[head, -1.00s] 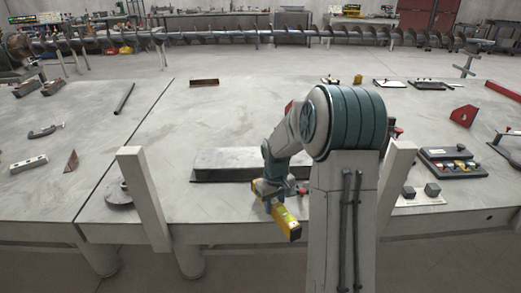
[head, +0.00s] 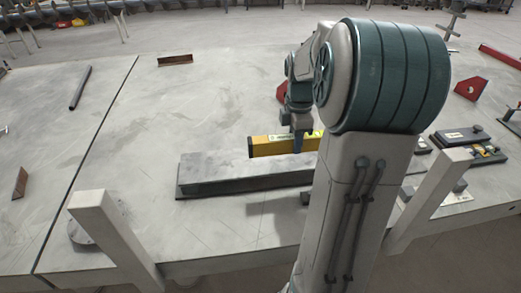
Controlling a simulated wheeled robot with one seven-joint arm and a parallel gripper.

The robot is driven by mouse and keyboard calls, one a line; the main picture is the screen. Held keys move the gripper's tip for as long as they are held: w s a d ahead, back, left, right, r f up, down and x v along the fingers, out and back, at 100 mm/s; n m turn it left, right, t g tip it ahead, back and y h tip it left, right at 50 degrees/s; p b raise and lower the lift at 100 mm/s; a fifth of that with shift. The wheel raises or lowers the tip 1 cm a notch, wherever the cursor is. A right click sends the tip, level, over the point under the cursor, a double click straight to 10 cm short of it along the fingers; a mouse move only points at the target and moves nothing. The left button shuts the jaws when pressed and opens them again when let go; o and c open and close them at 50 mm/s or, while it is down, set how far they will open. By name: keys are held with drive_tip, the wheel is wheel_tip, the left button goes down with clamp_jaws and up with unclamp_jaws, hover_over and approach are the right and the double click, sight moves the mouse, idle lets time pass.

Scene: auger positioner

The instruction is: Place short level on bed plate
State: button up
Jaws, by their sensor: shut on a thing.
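The short level is a yellow bar (head: 268,147) with a pale vial window near its right end. My gripper (head: 298,143) is shut on its middle from above, and the level lies roughly level, left to right. It shows at the far edge of a long low grey block (head: 228,180). I cannot tell whether it hovers over the block, touches it or is behind it. The block lies on a large flat grey plate surface (head: 190,115). I cannot tell which of the two is the bed plate. My arm hides the block's right end.
Pale posts stand at the front left (head: 112,238) and front right (head: 428,198). A rusty angle piece (head: 175,60) and a dark rod (head: 80,87) lie farther back. A red bracket (head: 471,88) stands right. The surface left of the block is mostly clear.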

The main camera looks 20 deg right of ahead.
hover_over(265, 159)
wheel_tip(265, 159, down, 7)
drive_tip(key=shift+d+r+p, duration=0.1)
drive_tip(key=shift+r+p, duration=0.1)
drive_tip(key=shift+p, duration=0.15)
drive_tip(key=shift+f, duration=2.05)
drive_tip(key=o, duration=1.1)
drive_tip(key=shift+f, duration=0.15)
